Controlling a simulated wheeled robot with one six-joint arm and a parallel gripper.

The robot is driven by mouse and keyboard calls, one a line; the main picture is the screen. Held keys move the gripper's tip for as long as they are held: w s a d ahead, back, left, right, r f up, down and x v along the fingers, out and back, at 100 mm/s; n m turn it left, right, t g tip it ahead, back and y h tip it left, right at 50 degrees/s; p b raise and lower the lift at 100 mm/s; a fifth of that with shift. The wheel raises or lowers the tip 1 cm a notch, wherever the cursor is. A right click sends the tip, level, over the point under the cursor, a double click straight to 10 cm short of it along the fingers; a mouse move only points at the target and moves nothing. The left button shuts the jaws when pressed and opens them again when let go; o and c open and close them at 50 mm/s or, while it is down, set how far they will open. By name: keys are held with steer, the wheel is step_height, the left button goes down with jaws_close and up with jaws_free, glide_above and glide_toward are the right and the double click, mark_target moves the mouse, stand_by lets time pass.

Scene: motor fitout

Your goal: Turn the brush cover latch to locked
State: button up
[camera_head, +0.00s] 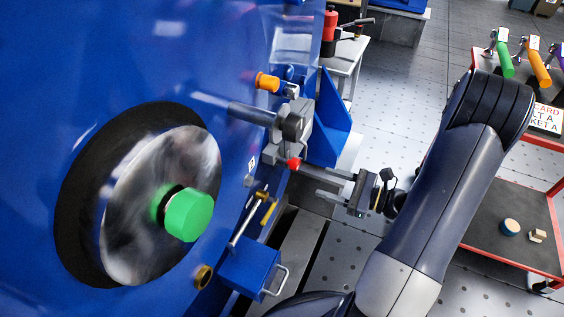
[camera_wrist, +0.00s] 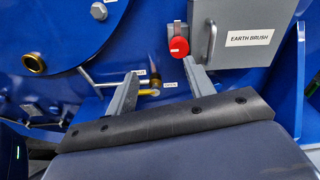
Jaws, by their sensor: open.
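The brush cover is a grey box labelled EARTH BRUSH (camera_wrist: 248,40) with a handle on its front, at upper right in the wrist view. A red latch knob (camera_wrist: 179,47) sits at its left edge. In the head view the red knob (camera_head: 293,164) shows below the grey cover (camera_head: 294,122). My gripper (camera_head: 314,181) is open, its fingers pointing at the blue machine. In the wrist view my gripper (camera_wrist: 160,70) has its fingers spread below the knob, the right finger closer to it. The fingers hold nothing. I cannot tell whether the right finger touches the knob.
A rod with a yellow end (camera_wrist: 148,92) lies between and beyond the fingers. A blue box with a handle (camera_head: 248,268) stands below on the machine. A disc with a green hub (camera_head: 189,215) is at left. A red-edged bench (camera_head: 512,272) stands at right.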

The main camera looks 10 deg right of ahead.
mark_target(298, 166)
steer(key=shift+m+t+h, duration=0.3)
steer(key=shift+m+t, duration=0.5)
steer(key=shift+t, duration=0.1)
steer(key=x, duration=0.3)
steer(key=w+d+f+b+x, duration=0.1)
steer(key=x, duration=0.7)
steer(key=shift+w+d+f, duration=0.15)
steer(key=shift+w+d, duration=0.1)
steer(key=shift+w, duration=0.05)
steer(key=shift+c, duration=0.3)
steer(key=c, duration=0.9)
